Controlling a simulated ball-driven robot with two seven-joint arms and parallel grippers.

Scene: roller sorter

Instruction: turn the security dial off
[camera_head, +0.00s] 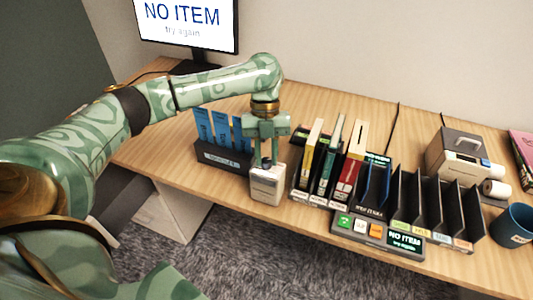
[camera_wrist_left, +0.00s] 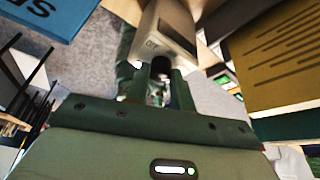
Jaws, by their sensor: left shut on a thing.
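The security dial is a dark knob (camera_wrist_left: 160,66) on a small pale box (camera_head: 267,188) standing on the desk. In the head view my left gripper (camera_head: 266,162) comes down onto the top of this box and hides most of the knob. In the left wrist view the two green fingers (camera_wrist_left: 160,84) sit on either side of the dark knob and are shut on it. The pale box also shows behind the fingers in the left wrist view (camera_wrist_left: 168,28). The knob's pointer and setting cannot be read. My right gripper is not in view.
A dark holder (camera_head: 222,156) with blue folders stands left of the box. A rack of coloured binders (camera_head: 328,165) and a black sorter (camera_head: 437,205) stand to its right. A monitor (camera_head: 186,22) reads "NO ITEM try again". A printer (camera_head: 458,155) and blue mug (camera_head: 513,226) are farther right.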

